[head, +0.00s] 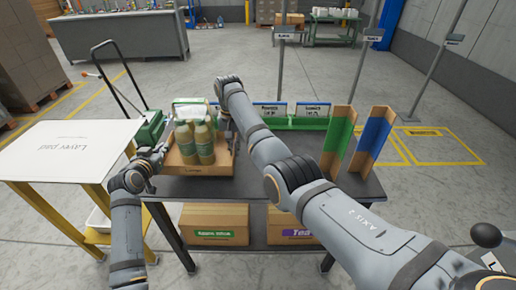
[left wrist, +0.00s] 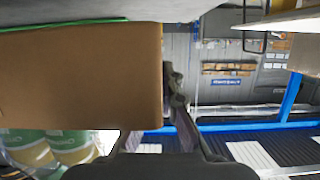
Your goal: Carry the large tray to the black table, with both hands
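The large tray (head: 186,170) is a shallow brown cardboard tray with several green-capped or green-labelled bottles (head: 205,145) in it. In the head view it is over the left end of the black table (head: 270,185); I cannot tell whether it rests on the top. My left gripper (head: 160,156) is at the tray's left side. In the left wrist view, a finger (left wrist: 177,100) lies along the edge of a brown cardboard panel (left wrist: 80,80); its grip is unclear. My right gripper (head: 231,140) is at the tray's right side, its fingers partly hidden by my arm.
A table with a white layer pad (head: 68,148) stands at the left. Green and blue dividers (head: 340,140) stand on the black table's right part. Cartons (head: 215,224) sit on its lower shelf. A green pallet truck (head: 150,128) is behind.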

